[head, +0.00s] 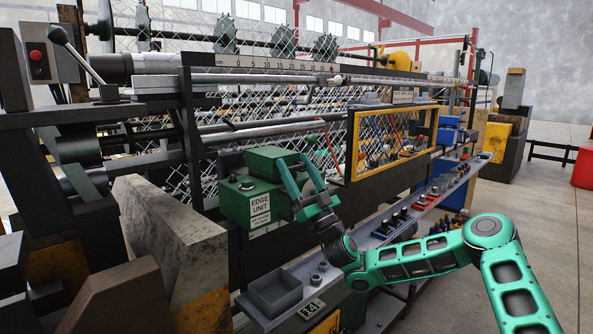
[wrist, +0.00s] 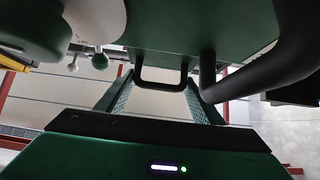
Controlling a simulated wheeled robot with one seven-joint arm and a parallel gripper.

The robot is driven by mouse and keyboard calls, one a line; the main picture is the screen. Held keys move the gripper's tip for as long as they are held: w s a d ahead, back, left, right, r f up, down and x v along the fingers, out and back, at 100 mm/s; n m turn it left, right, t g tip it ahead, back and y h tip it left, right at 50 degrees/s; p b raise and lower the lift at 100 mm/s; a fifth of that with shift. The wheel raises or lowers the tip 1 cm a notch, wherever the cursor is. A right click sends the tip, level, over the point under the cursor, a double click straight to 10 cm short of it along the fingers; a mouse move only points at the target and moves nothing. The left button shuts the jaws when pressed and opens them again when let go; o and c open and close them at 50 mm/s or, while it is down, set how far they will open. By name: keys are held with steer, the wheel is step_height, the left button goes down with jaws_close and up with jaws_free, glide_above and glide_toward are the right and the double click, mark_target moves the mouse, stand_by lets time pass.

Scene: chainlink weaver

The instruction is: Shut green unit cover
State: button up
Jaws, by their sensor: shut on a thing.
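The green edge unit (head: 248,203), with a white label on its front, is mounted on the machine left of centre in the head view. Its green cover (head: 270,158) shows as a block above and behind the unit's top; its exact angle is hard to tell. In the wrist view a green panel (wrist: 170,28) fills the top, with a black U-shaped handle (wrist: 162,86) hanging from it. My gripper (head: 294,166) reaches the right side of the cover. In the wrist view my gripper (wrist: 160,98) has its fingers around the handle and is shut on it.
A yellow-framed mesh guard (head: 354,150) stands just right of my gripper. A grey ledge with a tray (head: 276,291) and small parts runs below. A dark curved tube (wrist: 270,70) passes close on the right in the wrist view. Open floor (head: 545,220) lies right.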

steer(key=shift+w+a+f, duration=0.15)
steer(key=shift+f, duration=0.35)
steer(key=o, duration=1.2)
steer(key=shift+w, duration=0.1)
steer(key=shift+r, duration=0.15)
steer(key=v, duration=1.1)
